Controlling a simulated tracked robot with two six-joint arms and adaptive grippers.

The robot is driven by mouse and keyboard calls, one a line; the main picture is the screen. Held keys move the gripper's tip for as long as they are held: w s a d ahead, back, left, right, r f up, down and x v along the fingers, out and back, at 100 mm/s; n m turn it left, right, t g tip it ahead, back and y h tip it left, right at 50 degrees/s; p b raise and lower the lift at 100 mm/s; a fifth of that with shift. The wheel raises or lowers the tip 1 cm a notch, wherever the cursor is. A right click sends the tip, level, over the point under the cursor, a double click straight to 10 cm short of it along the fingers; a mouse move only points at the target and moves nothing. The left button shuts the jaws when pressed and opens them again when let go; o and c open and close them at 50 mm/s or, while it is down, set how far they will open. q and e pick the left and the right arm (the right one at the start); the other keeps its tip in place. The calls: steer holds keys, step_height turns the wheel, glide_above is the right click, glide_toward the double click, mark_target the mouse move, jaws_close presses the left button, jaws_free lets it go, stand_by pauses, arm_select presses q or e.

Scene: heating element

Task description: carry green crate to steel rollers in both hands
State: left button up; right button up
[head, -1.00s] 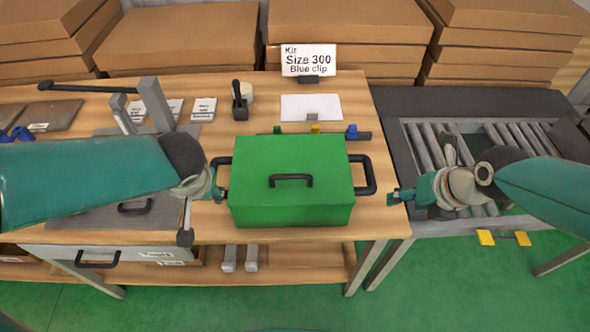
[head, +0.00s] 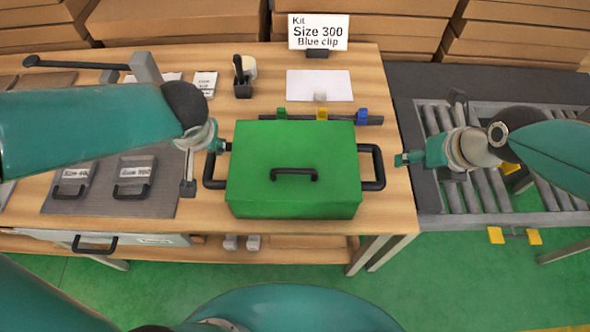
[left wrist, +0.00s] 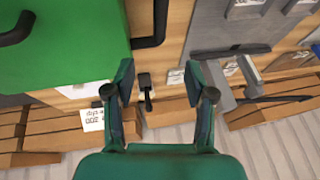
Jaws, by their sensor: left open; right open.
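The green crate (head: 290,190) stands closed on the wooden table, with a black handle on its lid and a black side handle at each end. My left gripper (head: 222,146) is just left of the crate, near its left handle (head: 212,168), and apart from it as far as I can tell. In the left wrist view my left gripper (left wrist: 163,85) is open and empty, with the crate (left wrist: 70,45) at the upper left. My right gripper (head: 402,160) is open, a little right of the right handle (head: 374,168). The steel rollers (head: 480,185) lie on the grey table at the right.
A sign reading "Size 300 Blue clip" (head: 318,32) stands behind the crate. A rail with coloured clips (head: 340,119) lies just behind it. A grey board (head: 105,195) with labelled handles is at left. Cardboard boxes (head: 270,20) line the back.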

mark_target(211, 158)
arm_select(q)
steer(key=x, duration=1.6)
steer(key=shift+a+f, duration=0.1)
steer(key=shift+f, duration=0.15)
arm_select(e)
steer(key=x, duration=1.6)
steer(key=shift+a+f, duration=0.1)
steer(key=shift+f, duration=0.15)
arm_select(q)
jaws_close()
arm_select(e)
jaws_close()
arm_select(q)
steer(key=shift+r, duration=0.1)
arm_select(e)
steer(key=shift+r, duration=0.1)
